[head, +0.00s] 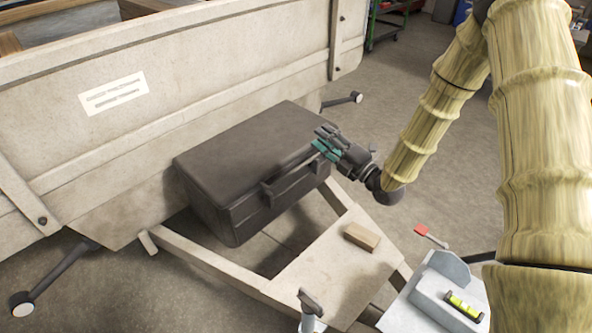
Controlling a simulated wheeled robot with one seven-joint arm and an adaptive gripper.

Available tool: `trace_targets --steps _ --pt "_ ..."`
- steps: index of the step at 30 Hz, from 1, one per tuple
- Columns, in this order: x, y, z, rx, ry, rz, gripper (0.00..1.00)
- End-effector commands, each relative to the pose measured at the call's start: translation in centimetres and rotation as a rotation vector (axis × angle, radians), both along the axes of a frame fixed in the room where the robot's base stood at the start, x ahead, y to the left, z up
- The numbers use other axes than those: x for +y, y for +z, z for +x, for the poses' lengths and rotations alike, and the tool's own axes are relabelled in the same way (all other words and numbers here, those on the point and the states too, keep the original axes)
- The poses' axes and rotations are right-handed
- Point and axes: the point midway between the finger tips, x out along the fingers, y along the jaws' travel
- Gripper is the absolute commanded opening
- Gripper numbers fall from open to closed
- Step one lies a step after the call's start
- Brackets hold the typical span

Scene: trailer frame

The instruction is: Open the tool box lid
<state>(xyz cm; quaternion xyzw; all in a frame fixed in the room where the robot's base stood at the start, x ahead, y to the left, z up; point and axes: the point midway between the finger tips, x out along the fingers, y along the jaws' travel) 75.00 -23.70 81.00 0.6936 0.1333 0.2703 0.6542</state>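The tool box (215,205) is a dark grey case sitting on the trailer frame against the pale trailer wall. Its lid (245,145) looks closed. A handle (288,184) runs along its front side. My gripper (322,143), dark with teal pads, is at the right front end of the lid, near its upper edge. I cannot tell whether it touches the lid or how far apart its fingers are. The gripper covers part of that corner of the box.
The pale trailer wall (180,60) stands directly behind the box. A wooden block (362,236) lies on the frame plate (335,265) in front. A grey part with a yellow level (464,306) and a red-topped lever (422,230) are at lower right. Floor to the right is open.

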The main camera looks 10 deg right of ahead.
Motion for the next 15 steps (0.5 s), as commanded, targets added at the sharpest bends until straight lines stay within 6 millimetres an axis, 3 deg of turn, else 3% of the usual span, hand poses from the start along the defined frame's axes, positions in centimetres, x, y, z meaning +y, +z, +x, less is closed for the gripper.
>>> trace_targets --steps 10,15 --pt "0.1 -3.8 0.1 0.002 0.002 -0.001 0.34" --pt "0.2 -7.0 0.2 0.002 0.003 -0.001 0.34"
